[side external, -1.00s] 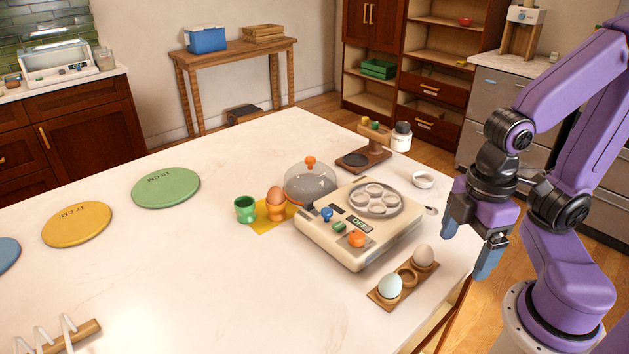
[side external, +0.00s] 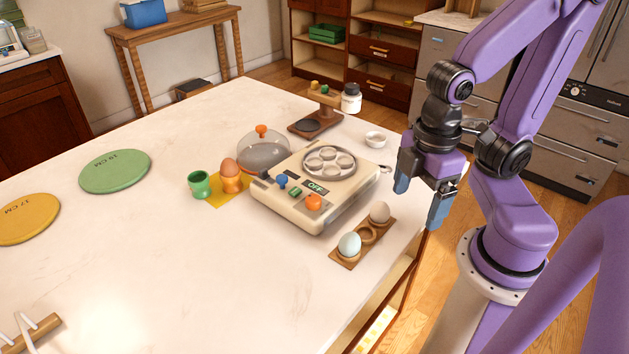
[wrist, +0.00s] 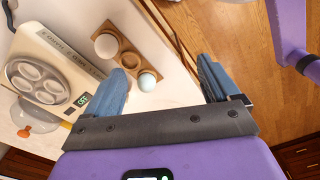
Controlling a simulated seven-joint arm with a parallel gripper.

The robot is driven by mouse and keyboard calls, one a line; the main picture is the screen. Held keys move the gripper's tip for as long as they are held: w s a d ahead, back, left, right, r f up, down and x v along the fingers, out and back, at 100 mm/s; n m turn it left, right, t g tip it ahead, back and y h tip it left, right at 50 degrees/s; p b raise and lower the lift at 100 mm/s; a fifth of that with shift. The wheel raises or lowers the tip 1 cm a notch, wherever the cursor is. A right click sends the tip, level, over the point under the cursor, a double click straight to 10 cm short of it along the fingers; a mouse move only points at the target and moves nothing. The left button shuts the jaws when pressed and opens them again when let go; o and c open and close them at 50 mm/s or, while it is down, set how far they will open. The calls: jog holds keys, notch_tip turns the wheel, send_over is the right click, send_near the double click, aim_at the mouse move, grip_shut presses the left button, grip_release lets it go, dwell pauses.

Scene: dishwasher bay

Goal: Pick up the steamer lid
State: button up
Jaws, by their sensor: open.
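The steamer lid (side external: 264,153) is a clear dome with an orange knob (side external: 262,130). It stands on the counter at the far left side of the cream egg steamer (side external: 318,213), partly behind it. In the wrist view the lid (wrist: 34,116) shows at the lower left, past the steamer. The steamer's round egg tray (side external: 329,160) is uncovered, and its display reads OFF. My gripper (side external: 420,200) is open and empty, with blue fingers pointing down near the counter's right edge. It is to the right of the steamer, well apart from the lid.
A wooden egg holder (side external: 367,234) with two eggs lies in front of the steamer. An orange cup with a brown egg (side external: 230,170) and a green cup (side external: 199,184) stand left of it.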

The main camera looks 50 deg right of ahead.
dwell(0.4)
jog(key=c, duration=0.6)
jog(key=shift+o, duration=0.2)
